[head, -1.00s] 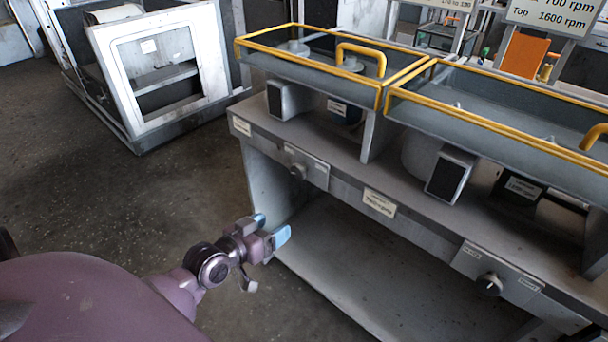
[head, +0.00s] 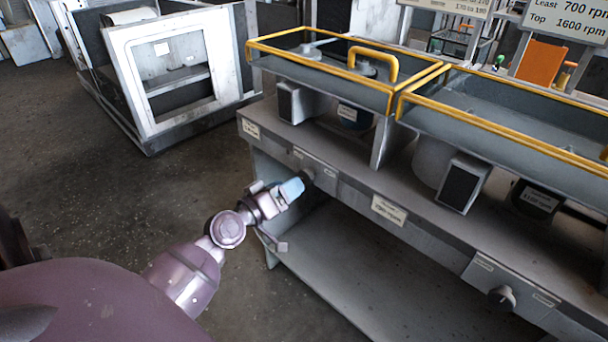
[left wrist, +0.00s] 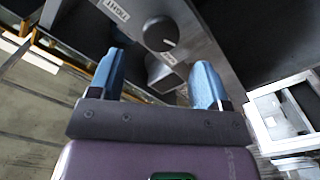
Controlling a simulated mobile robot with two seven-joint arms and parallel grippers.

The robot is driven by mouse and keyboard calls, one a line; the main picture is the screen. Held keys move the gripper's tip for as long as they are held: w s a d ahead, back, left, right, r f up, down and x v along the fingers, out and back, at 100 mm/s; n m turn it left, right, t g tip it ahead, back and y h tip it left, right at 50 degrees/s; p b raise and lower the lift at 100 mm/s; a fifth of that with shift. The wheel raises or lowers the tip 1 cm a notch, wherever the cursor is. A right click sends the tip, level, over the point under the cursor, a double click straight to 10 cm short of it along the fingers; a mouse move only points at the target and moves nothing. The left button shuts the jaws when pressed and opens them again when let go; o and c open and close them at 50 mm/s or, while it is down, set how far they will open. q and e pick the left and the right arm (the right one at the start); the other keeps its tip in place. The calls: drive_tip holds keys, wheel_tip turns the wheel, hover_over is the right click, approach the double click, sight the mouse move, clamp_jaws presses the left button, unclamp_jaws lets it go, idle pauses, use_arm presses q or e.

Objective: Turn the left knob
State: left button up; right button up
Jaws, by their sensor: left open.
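The left knob (head: 307,175) is a small dark round knob on a grey plate at the left of the bench front. In the head view my left gripper (head: 291,188) is just in front of it and partly hides it. In the left wrist view the knob (left wrist: 161,34) shows a pale pointer mark and lies ahead of and between the two blue fingertips (left wrist: 160,78). The fingers are apart with nothing between them, and I see a gap to the knob. A label reading "TIGHT" is beside the knob. My right gripper is not in view.
A second dark knob (head: 502,298) is on the bench front at the right. Yellow-railed trays (head: 330,72) stand above the bench top. The space under the bench (head: 350,262) is open. A white framed cabinet (head: 150,85) stands behind on the left.

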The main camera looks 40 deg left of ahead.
sight(303, 176)
use_arm(q)
drive_tip(key=w, duration=0.4)
drive_tip(key=shift+w+d, duration=0.2)
drive_tip(key=shift+w, duration=0.95)
drive_tip(key=shift+c, duration=0.3)
drive_tip(key=c, duration=0.9)
drive_tip(key=shift+o, duration=0.2)
drive_tip(key=shift+r+n+p, duration=0.15)
drive_tip(key=shift+n+p, duration=0.2)
drive_tip(key=shift+n, duration=0.75)
drive_tip(key=o, duration=0.9)
drive_tip(key=shift+f, duration=0.2)
